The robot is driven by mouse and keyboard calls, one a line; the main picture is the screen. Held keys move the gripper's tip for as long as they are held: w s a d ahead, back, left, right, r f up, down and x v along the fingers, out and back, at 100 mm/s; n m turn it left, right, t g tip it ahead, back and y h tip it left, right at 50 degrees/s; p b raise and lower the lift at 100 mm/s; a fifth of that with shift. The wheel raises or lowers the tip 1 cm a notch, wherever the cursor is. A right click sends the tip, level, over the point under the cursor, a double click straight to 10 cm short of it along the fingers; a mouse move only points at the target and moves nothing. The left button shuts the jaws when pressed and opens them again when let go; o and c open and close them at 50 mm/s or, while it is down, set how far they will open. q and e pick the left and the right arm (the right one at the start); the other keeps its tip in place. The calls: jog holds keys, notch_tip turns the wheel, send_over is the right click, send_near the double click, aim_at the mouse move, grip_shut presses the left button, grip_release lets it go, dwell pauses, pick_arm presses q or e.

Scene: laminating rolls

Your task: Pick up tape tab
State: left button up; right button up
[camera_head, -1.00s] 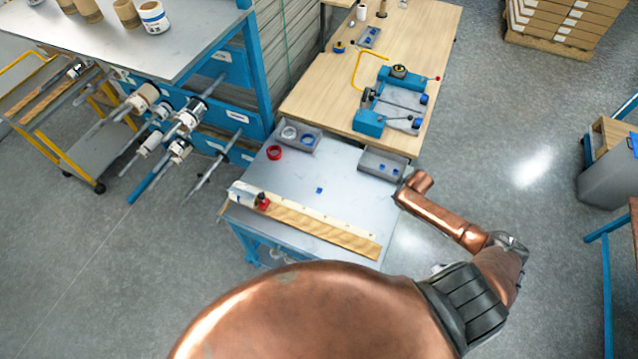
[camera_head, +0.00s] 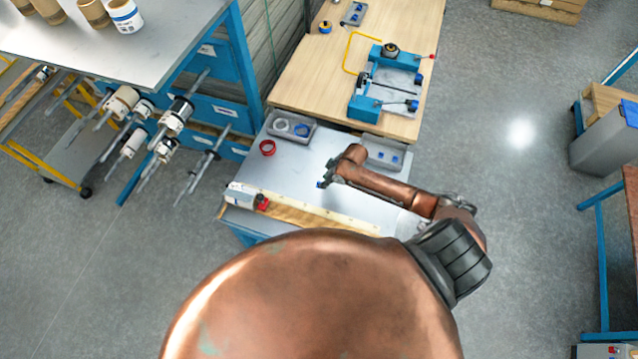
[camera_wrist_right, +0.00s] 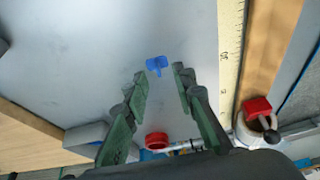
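The tape tab (camera_wrist_right: 157,65) is a small blue piece lying flat on the grey table top (camera_wrist_right: 90,50). In the head view only a bit of blue (camera_head: 320,185) shows at the tip of my right gripper (camera_head: 327,178). In the wrist view my right gripper (camera_wrist_right: 159,76) is open and empty. Its two dark green fingers point toward the tab, which appears just beyond and between the fingertips; I cannot tell the height gap. My left gripper is not in view.
A red ring (camera_head: 267,148) and a grey tray with rings (camera_head: 291,128) lie at the table's back left. Another grey tray (camera_head: 385,153) with blue pieces is behind my right arm. A ruler strip (camera_head: 310,208) and a white roll (camera_head: 240,195) are along the front.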

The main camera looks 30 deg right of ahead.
aim_at(319, 182)
jog(key=shift+w+a+f, duration=0.2)
jog(key=shift+w+f, duration=0.3)
jog(key=shift+f, duration=0.1)
jog(key=shift+w+a+f, duration=0.15)
jog(key=shift+w+f, duration=0.35)
jog(key=shift+f, duration=0.1)
jog(key=shift+a+f, duration=0.15)
jog(key=shift+f, duration=0.5)
jog(key=shift+w+f, duration=0.1)
jog(key=shift+w, duration=0.05)
jog(key=shift+c, duration=0.8)
grip_shut()
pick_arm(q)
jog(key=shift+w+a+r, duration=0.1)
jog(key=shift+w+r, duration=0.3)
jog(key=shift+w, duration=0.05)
